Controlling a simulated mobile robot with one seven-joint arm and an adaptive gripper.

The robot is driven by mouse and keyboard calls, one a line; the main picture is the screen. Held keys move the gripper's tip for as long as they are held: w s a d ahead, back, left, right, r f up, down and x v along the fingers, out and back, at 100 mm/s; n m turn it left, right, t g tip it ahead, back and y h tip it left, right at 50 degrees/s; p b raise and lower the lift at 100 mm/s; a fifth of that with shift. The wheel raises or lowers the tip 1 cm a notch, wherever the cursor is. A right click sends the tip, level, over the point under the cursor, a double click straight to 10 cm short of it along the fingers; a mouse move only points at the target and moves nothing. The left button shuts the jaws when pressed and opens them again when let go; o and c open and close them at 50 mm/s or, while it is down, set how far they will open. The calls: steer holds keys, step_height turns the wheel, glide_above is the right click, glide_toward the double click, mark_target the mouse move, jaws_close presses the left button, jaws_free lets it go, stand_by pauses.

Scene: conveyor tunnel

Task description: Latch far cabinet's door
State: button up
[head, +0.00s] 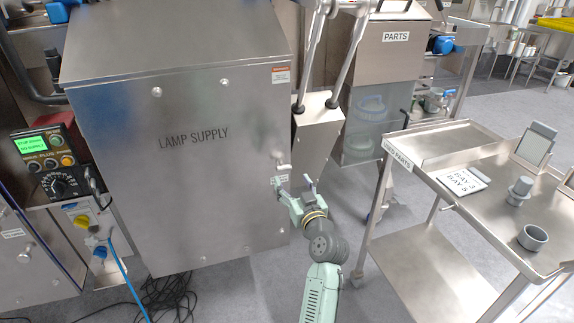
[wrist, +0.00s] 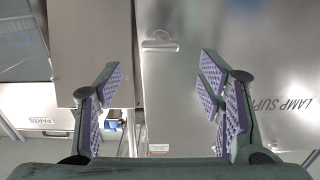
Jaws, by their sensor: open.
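The large steel cabinet (head: 195,185) marked LAMP SUPPLY fills the left of the head view, with its front panel facing me. A small metal latch handle (head: 283,168) sits at the right edge of this panel. In the wrist view the latch handle (wrist: 160,44) lies crosswise on the steel panel, ahead of the fingers and between them. My gripper (head: 295,184) is open and empty, just in front of the latch and apart from it. Its two purple-padded fingers also show in the wrist view (wrist: 163,88). I cannot tell whether the door is fully closed.
A PARTS cabinet (head: 382,90) stands behind, right of centre. A steel cart (head: 455,150) with a cup (head: 532,237) and a card stands at right. A control box (head: 45,162) and blue cable are at left. Black cables (head: 170,295) lie on the floor.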

mark_target(285, 169)
steer(key=p+x, duration=0.1)
steer(key=x, duration=0.7)
steer(key=shift+w+a+p, duration=0.1)
steer(key=shift+w+p, duration=0.15)
steer(key=shift+p, duration=0.15)
steer(key=shift+c, duration=0.4)
steer(key=c, duration=1.1)
